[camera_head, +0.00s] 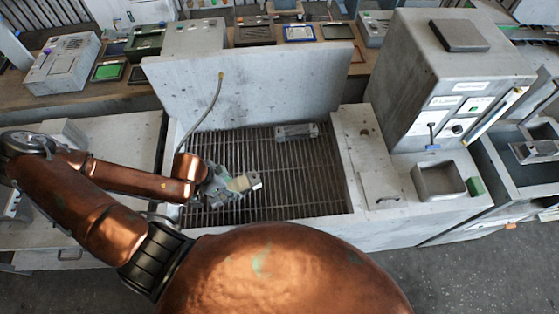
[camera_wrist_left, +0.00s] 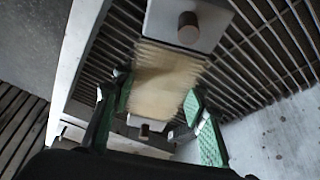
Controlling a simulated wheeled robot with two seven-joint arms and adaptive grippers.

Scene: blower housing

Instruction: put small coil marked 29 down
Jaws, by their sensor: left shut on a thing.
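The small coil (camera_head: 240,183) is a tan block with pale grey end pieces, above the dark slatted grate (camera_head: 310,185) in the head view. In the left wrist view the coil (camera_wrist_left: 165,80) lies between the green-padded fingers of my left gripper (camera_wrist_left: 158,118), which is shut on it. My left gripper (camera_head: 222,186) also shows in the head view, at the left part of the grate. I cannot read a number on the coil, nor tell whether it touches the slats. My right gripper is not in view.
A grey metal block (camera_head: 297,131) lies on the back of the grate. An upright grey panel (camera_head: 265,85) stands behind, with a hanging hose (camera_head: 207,112). A grey cabinet (camera_head: 420,75) and an open box (camera_head: 438,181) stand at the right. The grate's right part is clear.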

